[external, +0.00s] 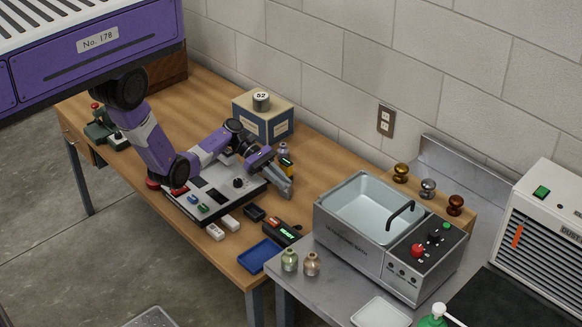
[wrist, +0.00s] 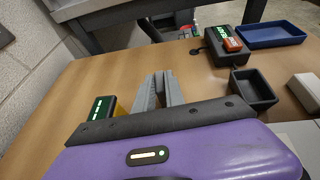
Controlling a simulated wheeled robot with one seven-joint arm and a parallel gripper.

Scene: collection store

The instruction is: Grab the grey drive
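Two pale white-to-light-grey blocks, (external: 215,231) and (external: 230,222), lie side by side on the wooden table in front of the grey panel; I cannot tell whether either is the grey drive. One pale block (wrist: 306,90) shows at the right edge of the wrist view. My gripper (external: 286,190) is above the table beyond the panel's right end, apart from these blocks.
The grey panel (external: 172,207) carries small coloured pieces. A small black tray (external: 254,213), a black reader (external: 290,238) with an orange piece and a blue tray (external: 259,256) stand nearby. A green-lit device (wrist: 98,110) is left of my fingers. A metal bath (external: 348,240) stands right.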

